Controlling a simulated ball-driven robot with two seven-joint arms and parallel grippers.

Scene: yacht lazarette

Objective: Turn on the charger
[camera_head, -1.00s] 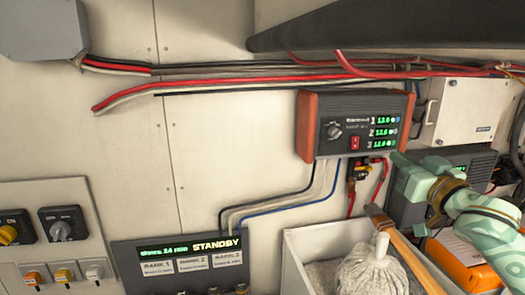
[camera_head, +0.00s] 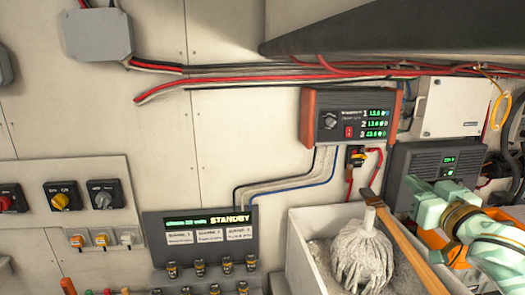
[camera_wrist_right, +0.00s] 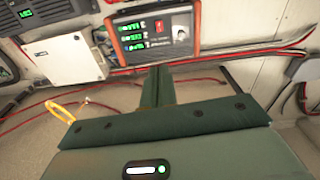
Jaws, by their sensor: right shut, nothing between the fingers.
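The charger is most likely the dark box with orange end caps (camera_head: 309,117) on the wall. It has a black knob (camera_head: 328,121), a red rocker switch (camera_head: 349,132) and three lit green readouts (camera_head: 377,124). The switch's position is too small to tell. The same box (camera_wrist_right: 113,30) shows upside down at the top of the right wrist view. My right gripper (camera_head: 424,194) is below and to the right of the box, apart from it. Its green fingers (camera_wrist_right: 157,86) are shut and empty. My left gripper is not in view.
A lit STANDBY panel (camera_head: 160,228) is at lower left of the box. A white bin (camera_head: 300,243) with a mop head (camera_head: 362,250) and wooden handle (camera_head: 405,245) stands below. A grey unit (camera_head: 405,160) is behind my right gripper.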

